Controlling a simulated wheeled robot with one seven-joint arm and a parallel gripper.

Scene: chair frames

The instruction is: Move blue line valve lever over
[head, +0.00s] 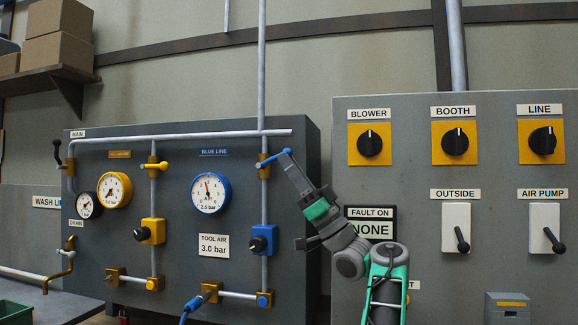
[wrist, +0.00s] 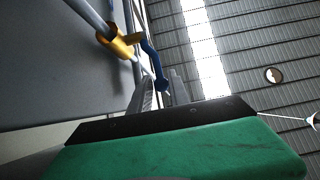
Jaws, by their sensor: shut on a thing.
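My gripper (head: 292,156) reaches up from the lower right and is shut on the lever's outer end. In the wrist view the blue lever (wrist: 150,58) runs from the brass valve (wrist: 115,42) down to my gripper (wrist: 160,92). The fingertips are small there, and the exact contact is partly hidden.
A blue gauge (head: 210,193) is left of the valve, and a blue regulator (head: 263,240) is below it. The yellow lever (head: 157,166) is further left. A switch panel (head: 400,150) stands close on the right, behind my arm.

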